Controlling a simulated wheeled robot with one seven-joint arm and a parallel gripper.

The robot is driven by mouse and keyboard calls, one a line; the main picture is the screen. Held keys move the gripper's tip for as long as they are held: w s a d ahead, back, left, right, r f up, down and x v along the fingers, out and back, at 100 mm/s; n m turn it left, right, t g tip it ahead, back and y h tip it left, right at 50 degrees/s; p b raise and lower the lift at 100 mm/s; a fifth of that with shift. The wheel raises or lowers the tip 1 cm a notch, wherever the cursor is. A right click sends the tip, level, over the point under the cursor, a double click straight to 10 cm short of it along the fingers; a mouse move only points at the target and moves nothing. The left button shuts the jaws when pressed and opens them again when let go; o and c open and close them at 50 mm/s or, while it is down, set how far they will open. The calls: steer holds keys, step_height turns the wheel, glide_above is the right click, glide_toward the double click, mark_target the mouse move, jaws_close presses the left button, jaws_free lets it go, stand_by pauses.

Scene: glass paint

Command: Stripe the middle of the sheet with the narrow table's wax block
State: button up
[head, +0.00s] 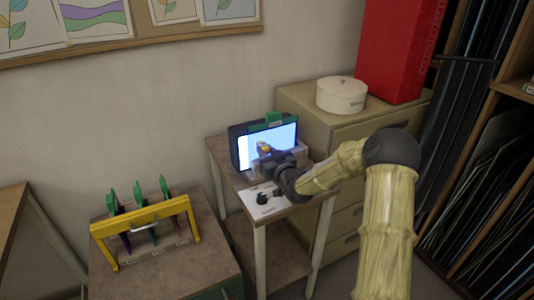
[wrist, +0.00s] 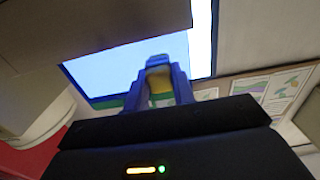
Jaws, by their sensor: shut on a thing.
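A bright, lit sheet (head: 285,137) stands upright in a dark frame (head: 236,155) with a green clip (head: 273,118) on top, on the narrow table (head: 238,178). The sheet also fills the upper middle of the wrist view (wrist: 115,70). My gripper (head: 264,148) is in front of the sheet, left of its middle in the head view. In the wrist view its blue fingers (wrist: 159,82) are shut on a small yellow block (wrist: 160,80), seemingly the wax block. I cannot tell whether the block touches the sheet. My wrist and arm hide the lower right of the sheet.
A white plate with a black knob (head: 262,199) lies at the table's front. A yellow rack (head: 145,216) with green-topped tools stands on a lower cabinet at left. A drawer cabinet (head: 300,101) bearing a round white box (head: 341,95) and a red box (head: 398,45) stands close behind at right.

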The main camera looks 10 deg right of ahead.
steer(key=shift+w+d, duration=0.25)
steer(key=shift+d, duration=0.65)
steer(key=shift+w+d, duration=0.2)
steer(key=shift+d, duration=0.7)
steer(key=shift+w+d+b, duration=0.2)
steer(key=shift+w+d, duration=0.15)
steer(key=shift+d, duration=0.55)
steer(key=shift+w+d+b, duration=0.15)
steer(key=shift+w+d, duration=0.2)
steer(key=shift+d, duration=0.5)
steer(key=shift+w+d, duration=0.3)
steer(key=shift+d, duration=0.65)
steer(key=shift+w+d, duration=0.3)
steer(key=shift+d, duration=0.6)
steer(key=shift+a+r, duration=0.1)
steer(key=shift+a, duration=0.05)
steer(key=shift+s+a+b, duration=0.3)
steer(key=shift+a+b, duration=0.2)
steer(key=shift+a, duration=0.4)
steer(key=shift+s+a+b, duration=0.3)
steer(key=shift+a+b, duration=0.15)
steer(key=shift+a, duration=0.4)
